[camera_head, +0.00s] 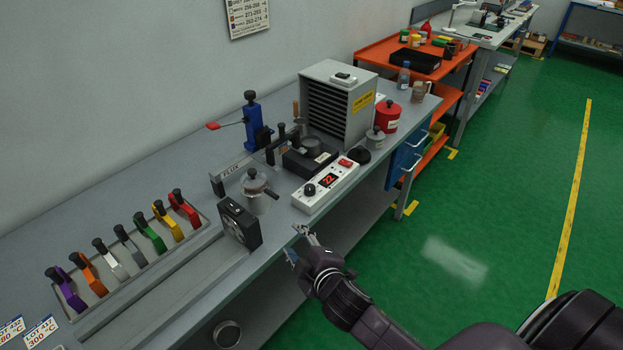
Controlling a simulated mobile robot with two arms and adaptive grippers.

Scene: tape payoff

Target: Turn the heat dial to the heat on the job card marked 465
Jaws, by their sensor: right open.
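The white control box (325,188) stands on the grey bench near its front edge. It has a black heat dial (310,190), a red display (327,180) that seems to read 22, and a red switch (345,163). My right gripper (298,243) is open and empty at the bench's front edge, in front of the box and apart from the dial. Two job cards lie at the lower left: one (40,331) reads 300 °C, the other (11,329) is cut off and seems to read 280 °C. I cannot make out a card marked 465. My left gripper is not in view.
A black gauge box (240,222) and a metal pot (258,194) stand left of the control box. A tray (148,272) holds several coloured handled tools. A grey vented unit (338,105) stands behind. Green floor (480,215) is clear at right.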

